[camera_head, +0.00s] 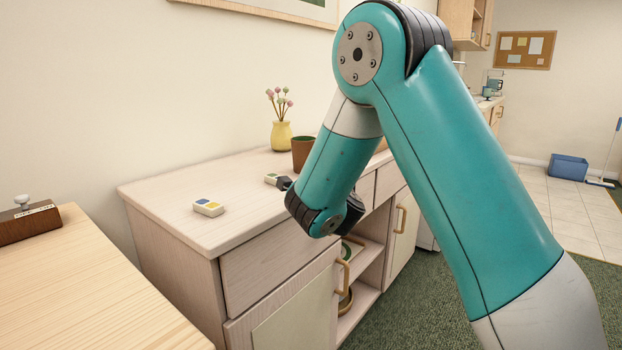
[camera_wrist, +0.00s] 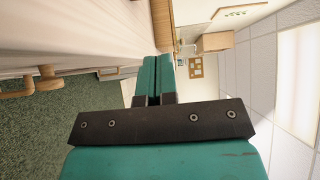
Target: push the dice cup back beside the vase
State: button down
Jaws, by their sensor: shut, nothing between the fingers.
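The dice cup (camera_head: 303,154), brown with a greenish inside, stands upright on the pale wooden cabinet top (camera_head: 240,189). The yellow vase (camera_head: 281,136) with pink and pale flowers stands behind it, slightly to its left, near the wall. My arm's lower link covers the area just in front of the cup, so the gripper's fingers are hidden in the head view. In the wrist view my gripper (camera_wrist: 158,80) has its two teal fingers together, with nothing between them. I cannot make out the cup or the vase in the wrist view. Whether the fingers touch the cup cannot be told.
A small block with blue and yellow patches (camera_head: 208,207) lies on the cabinet top at left. Another small pale block (camera_head: 271,179) lies close to my wrist. The cabinet's front has drawers and wooden handles (camera_head: 342,273). A wooden table (camera_head: 85,290) stands in the left foreground.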

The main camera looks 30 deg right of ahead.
aim_at(304, 155)
jog(key=p+x, duration=0.1)
jog(key=x, duration=0.2)
jog(key=p+x, duration=0.2)
jog(key=x, duration=0.1)
jog(key=p+x, duration=0.2)
jog(key=x, duration=0.1)
jog(key=shift+d+r, duration=0.1)
jog(key=shift+r, duration=0.25)
jog(key=w, duration=0.1)
jog(key=w+p, duration=0.1)
jog(key=w, duration=0.1)
jog(key=shift+w+a+f, duration=0.2)
jog(key=shift+w+a, duration=0.35)
jog(key=shift+w, duration=0.3)
